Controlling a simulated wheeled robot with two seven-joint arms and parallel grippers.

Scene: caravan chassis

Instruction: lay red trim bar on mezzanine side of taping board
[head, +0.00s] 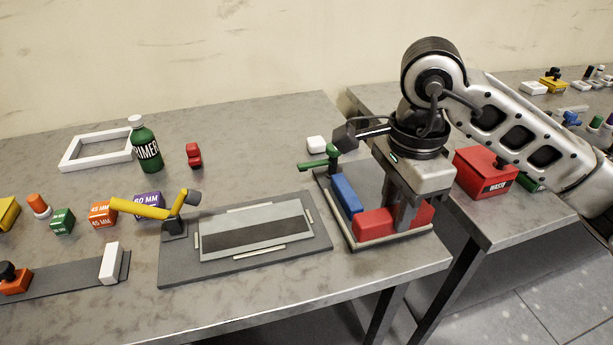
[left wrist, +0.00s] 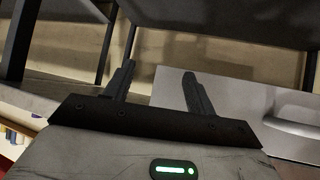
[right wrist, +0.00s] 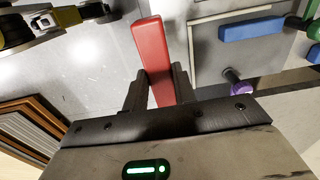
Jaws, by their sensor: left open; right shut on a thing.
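The red trim bar (head: 373,223) is between the fingers of my right gripper (head: 403,222), at the front of a shallow pale-rimmed tray (head: 383,240). Red shows on both sides of the fingers. In the right wrist view the red trim bar (right wrist: 151,50) sticks out beyond the shut fingers (right wrist: 156,88). I cannot tell whether it still touches the tray floor. The taping board (head: 178,268) is a dark plate left of the tray, with a pale panel and dark strip on top. No red bar lies on it. My left gripper (left wrist: 158,92) is open and empty, away from the bench top.
A blue bar (head: 346,193) lies in the tray beside the red one. A green clamp (head: 320,162) stands at the tray's back left. A yellow-handled clamp (head: 145,209) stands at the board's left corner. A green bottle (head: 146,146) and white frame (head: 92,152) are behind.

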